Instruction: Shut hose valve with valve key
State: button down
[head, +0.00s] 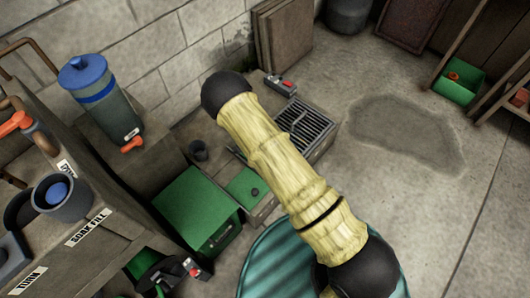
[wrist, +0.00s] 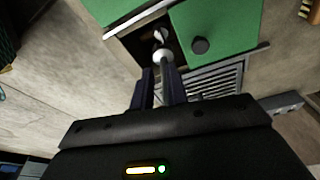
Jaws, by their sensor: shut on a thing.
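In the wrist view my gripper (wrist: 158,80) is shut on a pale metal piece with a rounded end (wrist: 163,56), which looks like the valve key. It points at a dark opening beside a green lid (wrist: 215,32) with a black knob. A small shiny metal part (wrist: 160,35) shows in the opening, probably the hose valve; I cannot tell whether the key touches it. In the head view the green lid (head: 243,186) lies beyond a green box, and my arm hides the gripper, the key and the opening.
A floor grate (head: 305,124) lies beside the opening. A green box (head: 197,212) and a workbench (head: 110,222) with a grey cup stand at left. A blue-lidded canister (head: 105,98) stands behind. Open floor with a damp patch (head: 405,132) lies at right.

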jog(key=shift+w+d+p+v, duration=0.1)
jog(key=shift+d+p+v, duration=0.05)
jog(key=shift+p+v, duration=0.75)
jog(key=shift+w+d+p+v, duration=0.2)
jog(key=shift+p+v, duration=0.45)
jog(key=shift+v, duration=0.45)
jog(key=shift+w+d+p+v, duration=0.1)
jog(key=shift+d+p+v, duration=0.05)
jog(key=shift+p+v, duration=0.75)
jog(key=shift+r, duration=0.2)
jog(key=w+d+r+n, duration=0.2)
jog(key=d+r+n, duration=0.1)
jog(key=d+r, duration=0.6)
jog(key=w+d+r+n+y, duration=0.1)
jog(key=w+d+r+n, duration=0.2)
jog(key=d+r, duration=0.6)
notch_tip(320, 180, up, 5)
jog(key=shift+d+f+n+t, duration=0.25)
jog(key=shift+d+n+t, duration=0.15)
